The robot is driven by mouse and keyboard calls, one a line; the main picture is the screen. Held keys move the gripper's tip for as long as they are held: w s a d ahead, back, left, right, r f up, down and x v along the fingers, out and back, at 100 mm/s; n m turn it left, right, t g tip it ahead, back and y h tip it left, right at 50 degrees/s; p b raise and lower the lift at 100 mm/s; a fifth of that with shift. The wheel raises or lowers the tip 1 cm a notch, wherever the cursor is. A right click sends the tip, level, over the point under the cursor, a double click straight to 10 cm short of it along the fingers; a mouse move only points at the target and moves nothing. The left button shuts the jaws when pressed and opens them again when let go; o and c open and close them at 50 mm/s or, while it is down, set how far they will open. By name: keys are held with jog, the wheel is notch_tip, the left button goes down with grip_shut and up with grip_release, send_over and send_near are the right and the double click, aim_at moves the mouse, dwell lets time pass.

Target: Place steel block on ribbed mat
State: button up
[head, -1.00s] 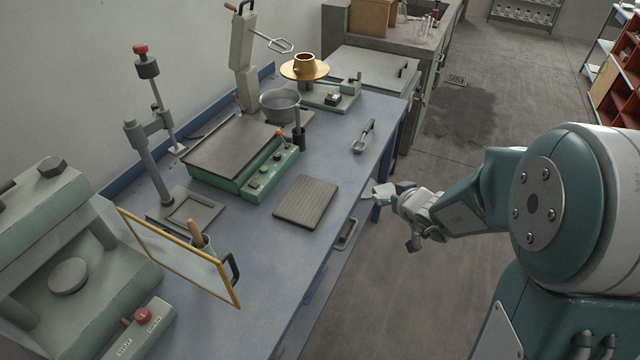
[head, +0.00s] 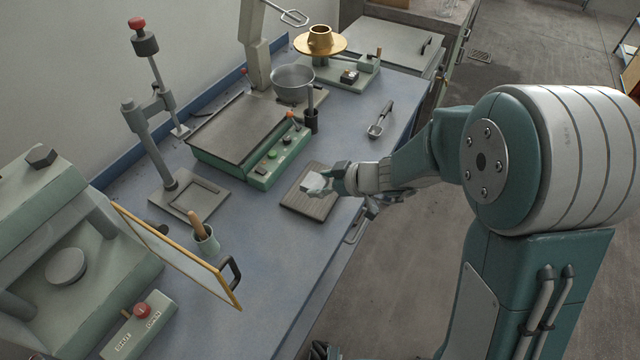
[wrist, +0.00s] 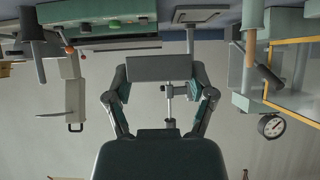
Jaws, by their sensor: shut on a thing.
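The ribbed mat (head: 304,203), a dark brownish-grey square, lies on the blue bench near its front edge. My gripper (head: 332,182) is over the mat's right part, coming in from the right. It is shut on the steel block (head: 314,183), a small pale grey piece. In the wrist view the steel block (wrist: 160,68) is a grey rectangle between the two fingers. The block appears to be above the mat; I cannot tell how large the gap is. The block and gripper hide part of the mat.
A green hotplate-like unit (head: 245,140) stands behind the mat. A metal scoop (head: 380,120) lies behind and right of it. A cup with a wooden handle (head: 206,240) and a yellow-framed panel (head: 180,258) stand at left. Bare bench lies in front of the mat.

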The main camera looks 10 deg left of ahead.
jog(key=w+f, duration=0.2)
jog(key=w+a+f, duration=0.1)
jog(key=w+f, duration=0.1)
jog(key=w, duration=0.1)
jog(key=w+f, duration=0.3)
jog(key=shift+w+a, duration=0.1)
jog(key=shift+a, duration=0.05)
jog(key=shift+w+f, duration=0.2)
jog(key=shift+f, duration=1.55)
jog(key=o, duration=1.3)
jog(key=shift+f, duration=0.1)
jog(key=shift+c, duration=0.2)
